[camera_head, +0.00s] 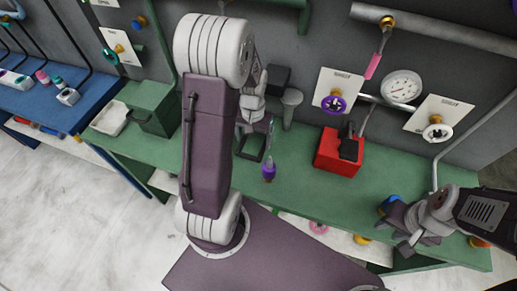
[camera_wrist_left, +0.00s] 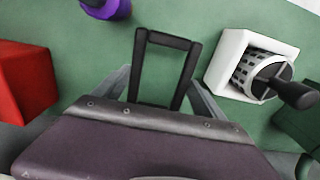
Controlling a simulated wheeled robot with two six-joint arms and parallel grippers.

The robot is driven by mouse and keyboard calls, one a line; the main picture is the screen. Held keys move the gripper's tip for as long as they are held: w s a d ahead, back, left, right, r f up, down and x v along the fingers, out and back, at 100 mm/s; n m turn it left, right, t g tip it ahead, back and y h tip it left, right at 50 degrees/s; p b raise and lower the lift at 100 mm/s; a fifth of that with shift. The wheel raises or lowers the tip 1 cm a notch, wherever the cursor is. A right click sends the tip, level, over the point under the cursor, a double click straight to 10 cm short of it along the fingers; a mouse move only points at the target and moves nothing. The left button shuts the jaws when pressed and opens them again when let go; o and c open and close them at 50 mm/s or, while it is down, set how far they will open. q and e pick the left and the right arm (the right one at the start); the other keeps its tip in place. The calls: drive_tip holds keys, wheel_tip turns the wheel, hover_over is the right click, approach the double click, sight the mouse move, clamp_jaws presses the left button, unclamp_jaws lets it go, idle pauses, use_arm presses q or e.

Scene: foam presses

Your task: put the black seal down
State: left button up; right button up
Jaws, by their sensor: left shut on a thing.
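The black seal is a rectangular open frame (camera_wrist_left: 168,39), seen over the green bench in the left wrist view. My left gripper (camera_wrist_left: 163,86) is shut on it, with one grey finger on each side of the frame. In the head view the seal (camera_head: 248,157) shows just right of my left arm, close over the bench; whether it touches the surface I cannot tell. My left arm hides much of this gripper there. My right gripper (camera_head: 412,236) is over the right end of the bench, and its jaws are unclear.
A purple-based item (camera_head: 268,172) stands in front of the seal. A red box (camera_head: 338,152) with a black top is to its right. In the left wrist view a white box (camera_wrist_left: 225,55) with a dark-handled round part is close beside the seal. Green bench surface (camera_head: 300,190) is clear between.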

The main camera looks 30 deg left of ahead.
sight(254, 152)
use_arm(q)
drive_tip(key=shift+w+f, duration=0.1)
drive_tip(key=shift+f, duration=0.3)
drive_tip(key=f, duration=0.3)
drive_tip(key=shift+s, duration=0.2)
drive_tip(key=shift+w+f, duration=0.15)
drive_tip(key=shift+f, duration=0.2)
drive_tip(key=shift+f+b, duration=0.15)
drive_tip(key=shift+b, duration=0.2)
drive_tip(key=o, duration=1.3)
